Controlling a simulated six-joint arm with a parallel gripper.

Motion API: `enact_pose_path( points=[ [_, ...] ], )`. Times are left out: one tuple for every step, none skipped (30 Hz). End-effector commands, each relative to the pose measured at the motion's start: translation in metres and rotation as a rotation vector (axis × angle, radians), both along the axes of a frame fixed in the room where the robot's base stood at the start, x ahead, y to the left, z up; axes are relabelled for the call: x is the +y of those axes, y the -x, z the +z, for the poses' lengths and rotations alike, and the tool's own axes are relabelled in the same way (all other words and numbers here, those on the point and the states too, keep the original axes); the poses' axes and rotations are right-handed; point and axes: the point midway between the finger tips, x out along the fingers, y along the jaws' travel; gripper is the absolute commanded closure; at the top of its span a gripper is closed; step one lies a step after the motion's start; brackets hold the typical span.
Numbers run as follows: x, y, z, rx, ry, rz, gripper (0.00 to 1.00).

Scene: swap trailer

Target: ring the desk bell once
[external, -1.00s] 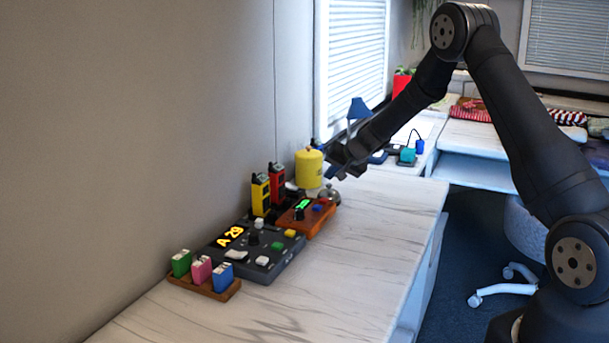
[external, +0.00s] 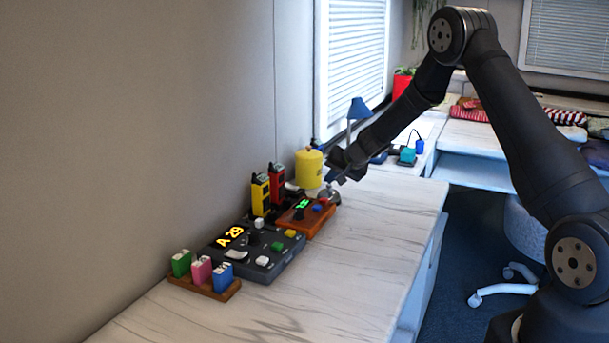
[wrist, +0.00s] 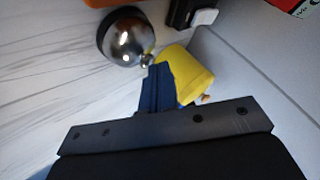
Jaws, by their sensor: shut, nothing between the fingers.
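The desk bell (external: 333,197) is a small silver dome on a dark base, standing on the counter beside the orange box. It shows in the wrist view as a shiny dome (wrist: 122,40) with a small knob at its lower right edge. My gripper (external: 329,179) is shut and empty, with its fingertips just above the bell. In the wrist view its blue fingers (wrist: 157,72) end right by the bell's knob. I cannot tell whether they touch it. In the external view the gripper partly hides the top of the bell.
A yellow canister (external: 309,168) stands close behind my gripper. An orange box (external: 305,217) with a green display, red and yellow radios (external: 261,195) and a dark panel (external: 262,250) stand nearer along the wall. The counter to the right is clear.

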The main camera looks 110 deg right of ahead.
Motion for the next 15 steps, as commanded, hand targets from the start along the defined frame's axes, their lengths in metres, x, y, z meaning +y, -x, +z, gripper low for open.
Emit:
enact_pose_path(
  points=[
    [0.0000,0.0000,-0.0008,0.000,0.000,0.000,1.00],
    [0.0000,0.0001,-0.0012,0.000,0.000,0.000,1.00],
    [0.0000,0.0000,-0.0017,0.000,0.000,0.000,1.00],
    [0.0001,0.0000,-0.0021,0.000,0.000,0.000,1.00],
    [0.0000,0.0001,-0.0025,0.001,0.000,0.001,1.00],
    [0.0000,0.0000,-0.0029,0.001,0.000,0.001,1.00],
    [0.0001,0.0000,-0.0033,0.001,0.000,0.001,1.00],
    [0.0000,0.0000,-0.0036,0.001,0.000,0.001,1.00],
    [0.0001,0.0000,-0.0041,0.001,0.000,0.001,1.00],
    [0.0001,0.0000,-0.0044,0.000,0.000,0.000,1.00],
    [0.0000,0.0000,-0.0047,0.000,0.000,0.000,1.00],
    [0.0001,0.0000,-0.0052,0.000,0.000,0.000,1.00],
    [0.0001,0.0000,-0.0057,0.000,0.000,0.000,1.00],
    [0.0001,0.0000,-0.0060,0.000,0.000,0.000,1.00],
    [0.0000,0.0000,-0.0065,0.000,0.000,0.000,1.00]
  ],
)
